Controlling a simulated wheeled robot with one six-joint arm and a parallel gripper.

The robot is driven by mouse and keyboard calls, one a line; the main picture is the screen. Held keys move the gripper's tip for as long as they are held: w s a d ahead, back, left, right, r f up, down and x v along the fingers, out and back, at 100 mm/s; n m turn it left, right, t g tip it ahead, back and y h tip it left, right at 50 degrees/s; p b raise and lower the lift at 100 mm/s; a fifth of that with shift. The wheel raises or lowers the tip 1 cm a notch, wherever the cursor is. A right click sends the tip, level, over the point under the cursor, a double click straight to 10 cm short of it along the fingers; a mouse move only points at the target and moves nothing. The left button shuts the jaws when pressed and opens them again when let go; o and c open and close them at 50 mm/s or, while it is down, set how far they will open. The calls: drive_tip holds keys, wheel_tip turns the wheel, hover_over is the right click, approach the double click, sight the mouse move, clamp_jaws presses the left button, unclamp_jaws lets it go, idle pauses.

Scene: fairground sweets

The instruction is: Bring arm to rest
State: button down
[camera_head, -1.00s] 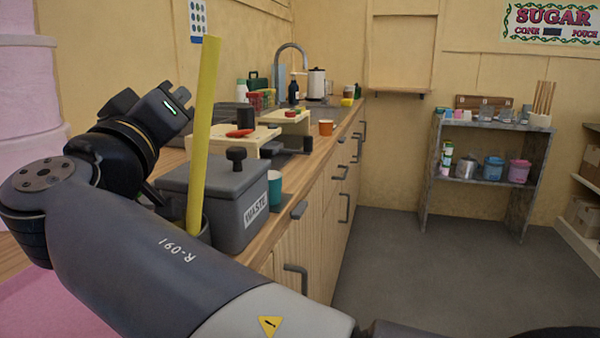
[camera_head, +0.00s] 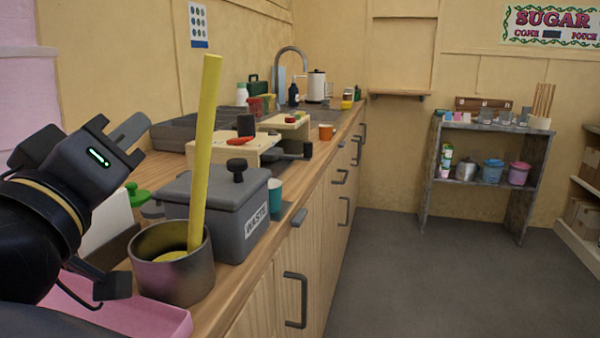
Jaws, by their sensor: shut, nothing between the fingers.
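My arm reaches in from the left edge, folded over the near end of the wooden counter (camera_head: 233,300). My gripper (camera_head: 131,130), dark with a small lit strip on its body, is at the left, above the counter and left of the waste bin. It is shut and nothing shows in it. Part of the arm is cut off by the left and bottom edges of the view.
A metal pot (camera_head: 178,279) holding a tall yellow stick (camera_head: 205,150) stands close right of my arm. Behind it are the grey waste bin (camera_head: 232,212) and a teal cup (camera_head: 274,196). A pink tray (camera_head: 150,318) lies below. The floor (camera_head: 400,270) to the right is clear.

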drive_tip(key=w, duration=0.3)
drive_tip(key=w+b, duration=0.1)
drive_tip(key=w, duration=0.2)
drive_tip(key=w+d, duration=0.1)
drive_tip(key=w, duration=0.3)
drive_tip(key=w+a+n+g+y+p, duration=0.3)
drive_tip(key=a+n+p, duration=0.4)
drive_tip(key=p, duration=2)
drive_tip(key=n, duration=0.5)
drive_tip(key=shift+a+f+n, duration=0.2)
drive_tip(key=shift+f+n, duration=0.05)
drive_tip(key=shift+n, duration=0.15)
drive_tip(key=shift+f+p, duration=0.15)
drive_tip(key=shift+p, duration=0.15)
drive_tip(key=shift+s, duration=0.1)
